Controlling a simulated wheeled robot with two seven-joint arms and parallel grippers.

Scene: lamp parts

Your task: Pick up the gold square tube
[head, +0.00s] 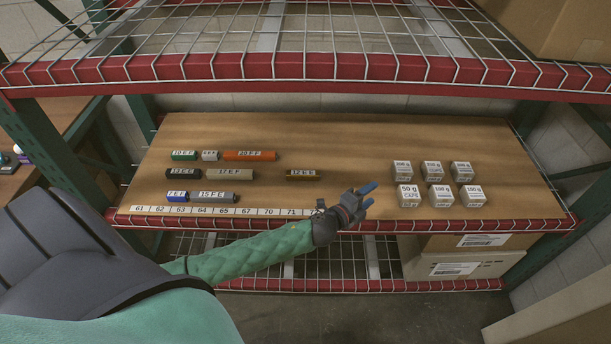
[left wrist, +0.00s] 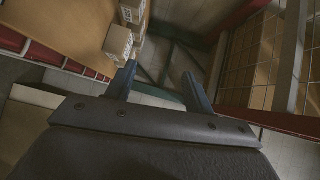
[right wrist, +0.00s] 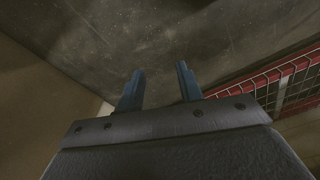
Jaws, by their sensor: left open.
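A short brownish-gold tube (head: 303,175), with a white label, lies on the wooden shelf board, right of the other tubes. It appears to be the gold square tube, though its section is too small to tell. My left gripper (head: 369,195) is open and empty near the front of the shelf, to the right of and nearer than the gold tube, not touching it. In the left wrist view the left fingers (left wrist: 158,72) are apart with nothing between them. My right gripper shows only in the right wrist view, where its fingers (right wrist: 159,68) are apart and empty, over bare floor.
Left on the board lie green (head: 184,155), grey, orange (head: 249,155), black (head: 183,173), tan (head: 230,175) and blue tubes. Several white labelled boxes (head: 432,170) stand at the right. A numbered strip (head: 223,211) runs along the front edge. A red-edged wire shelf (head: 330,67) hangs above.

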